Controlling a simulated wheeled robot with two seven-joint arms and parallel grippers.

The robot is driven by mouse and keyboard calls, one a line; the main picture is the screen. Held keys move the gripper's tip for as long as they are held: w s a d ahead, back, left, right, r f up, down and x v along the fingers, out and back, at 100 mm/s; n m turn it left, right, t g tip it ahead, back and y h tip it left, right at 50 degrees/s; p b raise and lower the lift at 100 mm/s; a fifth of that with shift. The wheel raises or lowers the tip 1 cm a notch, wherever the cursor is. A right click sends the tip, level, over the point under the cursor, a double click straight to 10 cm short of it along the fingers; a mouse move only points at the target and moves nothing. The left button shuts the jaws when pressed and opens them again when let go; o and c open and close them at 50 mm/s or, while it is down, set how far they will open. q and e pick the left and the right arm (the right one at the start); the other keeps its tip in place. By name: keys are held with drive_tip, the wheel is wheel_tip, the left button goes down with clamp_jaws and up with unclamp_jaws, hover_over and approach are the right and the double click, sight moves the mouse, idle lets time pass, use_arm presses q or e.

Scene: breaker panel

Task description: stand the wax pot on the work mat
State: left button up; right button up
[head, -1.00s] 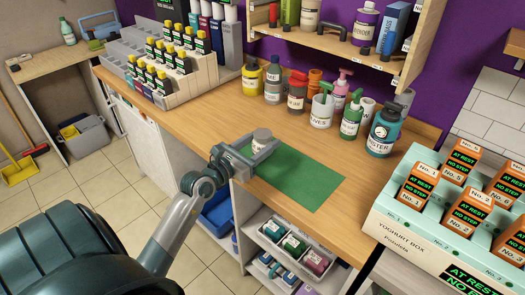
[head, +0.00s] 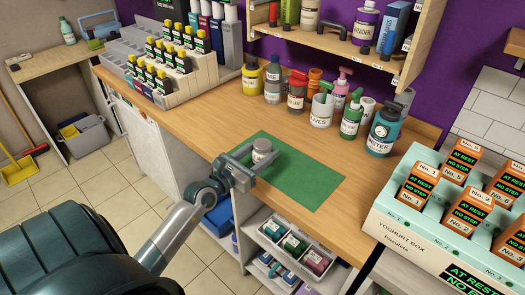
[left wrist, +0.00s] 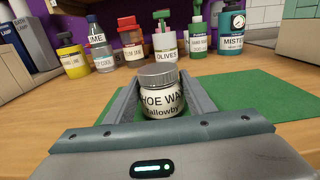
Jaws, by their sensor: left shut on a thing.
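The wax pot (head: 262,150) is a small white jar with a grey lid. The left wrist view shows it upright, with its shoe wax label facing me (left wrist: 161,100). My left gripper (head: 264,158) is shut on it, one finger on each side. The pot is over the left part of the green work mat (head: 312,185), at or very near its surface. The pot's base is hidden by the gripper, so I cannot tell whether it touches. My right gripper is not in view.
Several bottles and pots, among them a green-pump bottle (head: 351,117) and a teal mister (head: 384,130), stand behind the mat. A tiered rack (head: 190,75) stands at the left and a yoghurt box (head: 400,232) at the right. The mat's right part is clear.

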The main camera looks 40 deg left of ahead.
sight(256, 156)
use_arm(q)
drive_tip(key=o, duration=1.2)
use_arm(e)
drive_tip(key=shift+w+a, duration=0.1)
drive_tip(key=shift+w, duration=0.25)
use_arm(q)
drive_tip(key=shift+r, duration=0.1)
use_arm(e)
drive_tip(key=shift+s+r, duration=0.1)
use_arm(q)
drive_tip(key=s, duration=0.3)
drive_tip(key=shift+s+a+b, duration=0.1)
drive_tip(key=shift+s+b, duration=0.05)
drive_tip(key=shift+b, duration=0.2)
drive_tip(key=s, duration=0.3)
drive_tip(key=s+b, duration=0.1)
drive_tip(key=s, duration=0.1)
drive_tip(key=s+b, duration=0.1)
drive_tip(key=s, duration=0.2)
drive_tip(key=shift+s+a, duration=0.35)
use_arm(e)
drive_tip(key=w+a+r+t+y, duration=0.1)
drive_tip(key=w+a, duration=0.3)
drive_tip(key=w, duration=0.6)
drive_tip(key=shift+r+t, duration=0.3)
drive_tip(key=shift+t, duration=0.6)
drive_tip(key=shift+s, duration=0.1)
